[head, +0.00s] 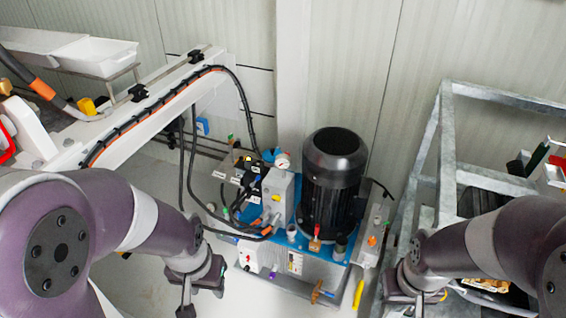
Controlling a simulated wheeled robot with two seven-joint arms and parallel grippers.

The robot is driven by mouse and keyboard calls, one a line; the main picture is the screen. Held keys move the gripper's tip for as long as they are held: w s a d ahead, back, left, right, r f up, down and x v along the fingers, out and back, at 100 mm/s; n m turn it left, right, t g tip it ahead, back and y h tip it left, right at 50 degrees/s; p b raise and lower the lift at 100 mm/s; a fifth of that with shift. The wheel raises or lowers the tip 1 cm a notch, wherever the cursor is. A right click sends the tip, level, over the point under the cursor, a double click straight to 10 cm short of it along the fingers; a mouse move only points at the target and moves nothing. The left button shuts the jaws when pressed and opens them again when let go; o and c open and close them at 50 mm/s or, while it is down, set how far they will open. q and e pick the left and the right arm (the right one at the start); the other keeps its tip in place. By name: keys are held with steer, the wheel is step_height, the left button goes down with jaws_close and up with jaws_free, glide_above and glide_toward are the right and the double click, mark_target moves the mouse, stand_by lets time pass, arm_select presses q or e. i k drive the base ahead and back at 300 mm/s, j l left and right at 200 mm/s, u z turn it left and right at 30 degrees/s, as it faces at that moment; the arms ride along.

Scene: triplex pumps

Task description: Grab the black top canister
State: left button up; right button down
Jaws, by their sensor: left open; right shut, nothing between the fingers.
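The black top canister (336,165) is a dark, upright cylinder with a smooth domed top and a ribbed lower body. It stands on a blue pump unit (322,268) in the middle of the head view. My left gripper (187,308) is at the bottom edge, left of and nearer than the canister, apart from it; it is open, with its tips barely in view. My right gripper (405,306) is at the bottom edge, right of the canister and apart from it; it is shut and empty, its tips partly cut off.
A valve block with hoses and a gauge (282,161) sits left of the canister. A white beam with cables (150,118) runs across the left. A grey metal frame (445,150) stands at the right. A white tray (95,56) is at the back left. The wall is close behind.

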mark_target(341, 242)
steer(key=i+j+z, duration=0.1)
steer(key=z, duration=0.35)
steer(key=i+j+z, duration=0.1)
steer(key=z, duration=0.35)
steer(key=j+z, duration=0.1)
steer(key=z, duration=0.4)
steer(key=i+j+z, duration=0.1)
steer(key=z, duration=0.35)
steer(key=j+z, duration=0.25)
steer(key=z, duration=0.2)
steer(key=j+z, duration=0.15)
steer(key=j, duration=0.3)
steer(key=k+j+z, duration=0.1)
steer(key=j, duration=0.4)
steer(key=k+j+z, duration=0.15)
steer(key=j, duration=0.3)
steer(key=k+j+z, duration=0.15)
steer(key=j, duration=0.3)
